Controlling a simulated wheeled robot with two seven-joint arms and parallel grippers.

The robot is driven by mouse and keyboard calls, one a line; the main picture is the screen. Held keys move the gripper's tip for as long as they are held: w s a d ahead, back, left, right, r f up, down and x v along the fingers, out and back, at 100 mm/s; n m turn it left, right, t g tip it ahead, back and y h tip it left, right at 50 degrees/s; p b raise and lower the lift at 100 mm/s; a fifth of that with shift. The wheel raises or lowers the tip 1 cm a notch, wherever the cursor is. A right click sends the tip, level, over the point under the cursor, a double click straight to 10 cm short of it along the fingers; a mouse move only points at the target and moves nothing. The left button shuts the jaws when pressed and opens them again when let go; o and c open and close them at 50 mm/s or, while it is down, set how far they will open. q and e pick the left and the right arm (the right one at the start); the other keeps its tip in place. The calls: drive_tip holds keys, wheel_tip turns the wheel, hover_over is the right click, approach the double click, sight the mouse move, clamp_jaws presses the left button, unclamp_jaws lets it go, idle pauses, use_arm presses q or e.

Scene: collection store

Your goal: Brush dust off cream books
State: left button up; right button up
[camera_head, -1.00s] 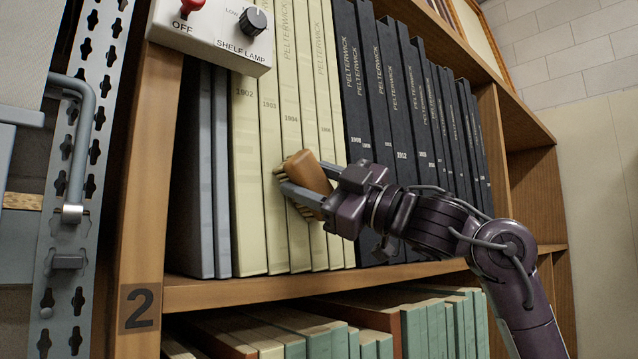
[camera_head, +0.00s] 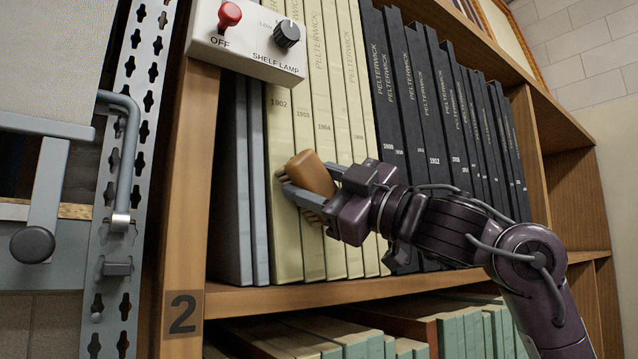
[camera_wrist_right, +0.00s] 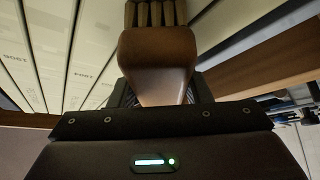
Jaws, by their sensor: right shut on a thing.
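The cream books (camera_head: 310,170) stand upright in a row on the shelf, with dark lettering and years such as 1902 on their spines. My right gripper (camera_head: 312,193) is shut on a brush with a brown wooden body (camera_head: 312,172). The brush is in front of the spines at the left of the cream row; I cannot tell whether its bristles touch them. In the right wrist view the brown brush (camera_wrist_right: 158,60) fills the middle, bristles at the top, with the pale spines (camera_wrist_right: 75,45) beside it. Dust is too faint to tell. My left gripper is not in view.
Grey books (camera_head: 240,180) stand left of the cream ones and dark books (camera_head: 440,120) right of them. A shelf lamp switch box (camera_head: 248,45) overhangs the upper left. Green books (camera_head: 440,335) fill the shelf below. A grey metal upright (camera_head: 125,190) stands at the left.

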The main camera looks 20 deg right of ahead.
drive_tip(key=shift+d, duration=0.1)
drive_tip(key=shift+s+d+f+b, duration=0.1)
drive_tip(key=shift+s+d+b, duration=0.15)
drive_tip(key=shift+s, duration=0.2)
drive_tip(key=shift+s+d+f+b, duration=0.1)
drive_tip(key=shift+s+d+b, duration=0.1)
drive_tip(key=shift+s, duration=0.25)
drive_tip(key=shift+s+d+r+b, duration=0.1)
drive_tip(key=shift+s+d+b, duration=0.2)
drive_tip(key=shift+s, duration=0.65)
drive_tip(key=shift+s+d+r+b, duration=0.15)
drive_tip(key=shift+s+d, duration=0.15)
drive_tip(key=shift+s, duration=0.6)
drive_tip(key=shift+s+f, duration=0.1)
drive_tip(key=s, duration=0.1)
drive_tip(key=s+d, duration=0.1)
drive_tip(key=shift+s+b, duration=0.3)
drive_tip(key=shift+s, duration=0.05)
drive_tip(key=shift+w, duration=0.1)
